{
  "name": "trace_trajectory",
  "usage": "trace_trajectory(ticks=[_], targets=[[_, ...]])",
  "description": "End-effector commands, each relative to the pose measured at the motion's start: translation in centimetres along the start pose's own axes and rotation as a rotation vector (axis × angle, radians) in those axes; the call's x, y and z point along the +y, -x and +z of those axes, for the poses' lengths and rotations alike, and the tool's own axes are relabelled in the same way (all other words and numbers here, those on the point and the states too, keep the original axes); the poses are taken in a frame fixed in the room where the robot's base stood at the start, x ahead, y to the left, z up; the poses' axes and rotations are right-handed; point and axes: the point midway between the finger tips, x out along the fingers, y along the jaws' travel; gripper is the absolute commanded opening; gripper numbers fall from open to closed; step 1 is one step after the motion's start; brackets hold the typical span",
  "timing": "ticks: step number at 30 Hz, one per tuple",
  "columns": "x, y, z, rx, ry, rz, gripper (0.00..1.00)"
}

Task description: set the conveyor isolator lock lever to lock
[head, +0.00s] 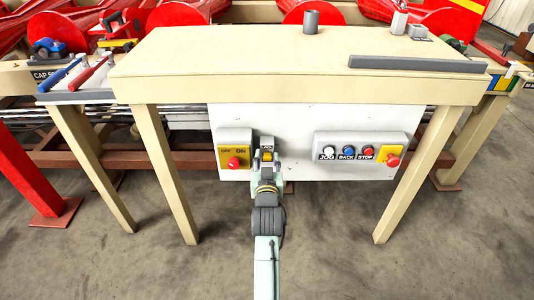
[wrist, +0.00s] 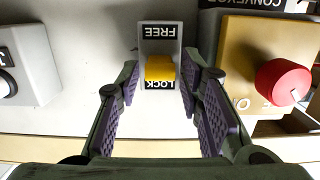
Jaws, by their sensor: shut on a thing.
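The isolator lock lever has a yellow handle (wrist: 160,69) on a grey plate (wrist: 147,47). The plate has a FREE label at one end and a LOCK label at the other, both upside down in the wrist view. The handle sits between the labels, right beside LOCK and partly over its edge. My gripper (wrist: 160,84) has one finger on each side of the handle and is shut on it. In the head view my gripper (head: 266,157) is at the white panel and hides most of the lever, with a bit of yellow showing.
The white panel (head: 295,117) hangs below a cream table (head: 230,55). A yellow OFF/ON box with a red knob (head: 234,162) is close to my gripper's left. A JOG, BACK and STOP button box (head: 347,137) and a red emergency button (head: 393,160) are to the right.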

Motion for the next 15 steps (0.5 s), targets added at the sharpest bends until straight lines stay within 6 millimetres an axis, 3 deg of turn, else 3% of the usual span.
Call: trace_trajectory(ticks=[2, 15], targets=[[0.03, 0.05, -1.03, -0.04, 0.0, 0.001, 0.06], [0.02, -0.05, -0.44, -0.113, 0.0, 0.0, 0.06]])
